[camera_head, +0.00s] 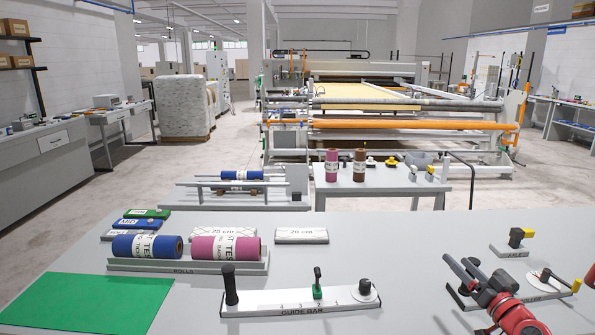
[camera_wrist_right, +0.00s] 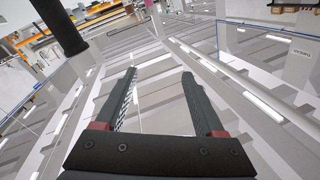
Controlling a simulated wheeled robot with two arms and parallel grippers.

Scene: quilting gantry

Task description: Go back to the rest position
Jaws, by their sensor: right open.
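In the right wrist view the gripper (camera_wrist_right: 158,75) is open, with nothing between the fingers. My left gripper does not show in the head view.
The table holds a guide bar (camera_head: 270,302), a rolls tray (camera_head: 190,266) with blue and pink rolls, a green mat (camera_head: 85,304) and an axle block (camera_head: 510,250). The roller plate (camera_head: 520,294) is close beside my right gripper. The quilting machine (camera_head: 390,105) stands behind.

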